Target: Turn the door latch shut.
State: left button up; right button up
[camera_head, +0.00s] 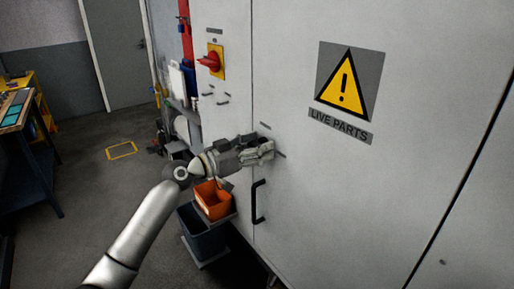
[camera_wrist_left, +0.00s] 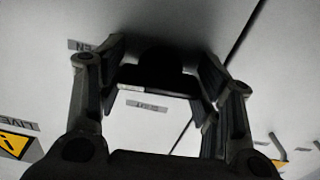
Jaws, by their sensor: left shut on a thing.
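The cabinet door (camera_head: 300,205) is pale grey and looks flush with the panel beside it. The door latch is mostly hidden by my left gripper (camera_head: 270,150) in the head view. In the left wrist view the latch (camera_wrist_left: 155,78) is a dark bar lying across between the two fingers. My left gripper (camera_wrist_left: 158,100) is shut on it, one finger at each end. A small label (camera_wrist_left: 148,104), seen upside down, lies just beside the bar. Another label (camera_wrist_left: 80,45), partly covered, is by the left finger. My right gripper is not in view.
A black door handle (camera_head: 257,202) sits below the gripper. A red rotary switch (camera_head: 210,62) is on the panel to the left. An orange bin (camera_head: 213,200) stands close under the arm. A warning sign (camera_head: 345,85) marks the door. Floor at left is open.

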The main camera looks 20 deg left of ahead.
pick_arm(q)
jog(key=n, duration=0.7)
jog(key=shift+n, duration=0.4)
jog(key=n+p, duration=0.2)
jog(key=n, duration=0.2)
jog(key=shift+r, duration=0.1)
jog(key=n+p, duration=0.2)
jog(key=n, duration=0.3)
jog(key=shift+n, duration=0.3)
jog(key=o, duration=1)
jog(key=shift+o, duration=0.2)
jog(key=v, duration=1.2)
